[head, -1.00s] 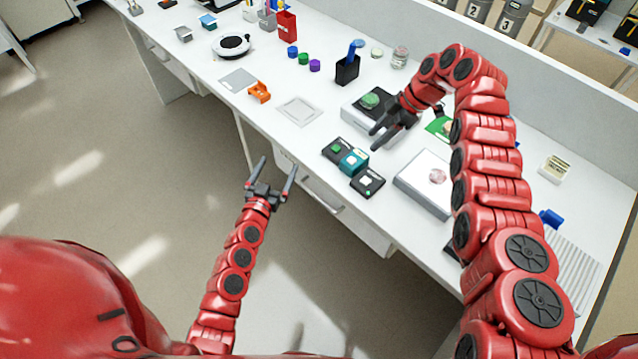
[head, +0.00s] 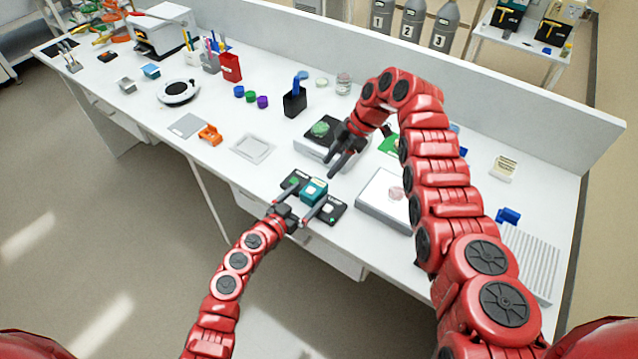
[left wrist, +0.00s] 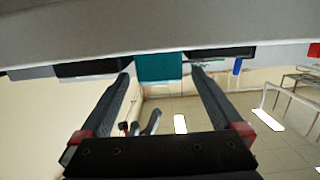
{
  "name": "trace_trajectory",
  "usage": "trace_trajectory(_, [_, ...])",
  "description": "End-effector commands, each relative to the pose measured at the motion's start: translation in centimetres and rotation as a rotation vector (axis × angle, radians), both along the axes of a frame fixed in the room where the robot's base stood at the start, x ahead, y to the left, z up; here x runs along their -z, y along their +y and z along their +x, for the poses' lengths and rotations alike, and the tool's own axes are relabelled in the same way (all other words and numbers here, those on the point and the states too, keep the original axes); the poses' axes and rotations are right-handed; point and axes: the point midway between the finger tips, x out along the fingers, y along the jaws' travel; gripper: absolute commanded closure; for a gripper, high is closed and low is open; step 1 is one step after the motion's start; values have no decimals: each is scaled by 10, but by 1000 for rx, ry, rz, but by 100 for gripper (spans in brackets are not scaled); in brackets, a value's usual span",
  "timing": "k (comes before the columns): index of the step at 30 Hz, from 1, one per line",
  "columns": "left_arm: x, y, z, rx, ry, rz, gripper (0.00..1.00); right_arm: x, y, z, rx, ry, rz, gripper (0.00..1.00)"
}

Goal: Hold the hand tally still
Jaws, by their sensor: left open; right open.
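The teal block with a pale button on top (head: 314,190), which looks like the hand tally, sits at the table's front edge between two black button boxes. It also shows in the left wrist view (left wrist: 158,67). My left gripper (head: 303,197) is open at the front edge, its fingers pointing at the teal block, one on each side. In the left wrist view my left gripper (left wrist: 162,76) frames the block between its fingertips; I cannot tell whether they touch it. My right gripper (head: 334,160) is open and empty, above the table beside the device with the green lump (head: 320,129).
The left black box (head: 294,181) and the right black box (head: 332,213) stand close to the teal block. A grey-edged white plate device (head: 375,205) lies to the right. A square white tray (head: 253,147) and an orange holder (head: 210,135) lie to the left.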

Motion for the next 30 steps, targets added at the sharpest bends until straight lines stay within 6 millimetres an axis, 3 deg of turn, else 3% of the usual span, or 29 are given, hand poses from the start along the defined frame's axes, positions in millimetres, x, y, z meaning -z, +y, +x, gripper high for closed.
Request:
trace_trajectory(6, [4,-26,34,1,0,-4,0,0,0,0,0,0,0,50])
trace_trajectory(12, [8,-36,52,-2,0,-1,0,0,0,0,0,0,0,50])
trace_trajectory(25, [10,-41,56,0,-1,1,0,0,0,0,0,0,0,50])
trace_trajectory(30, [10,-41,56,-1,-1,1,31,0,0,0,0,0,0,50])
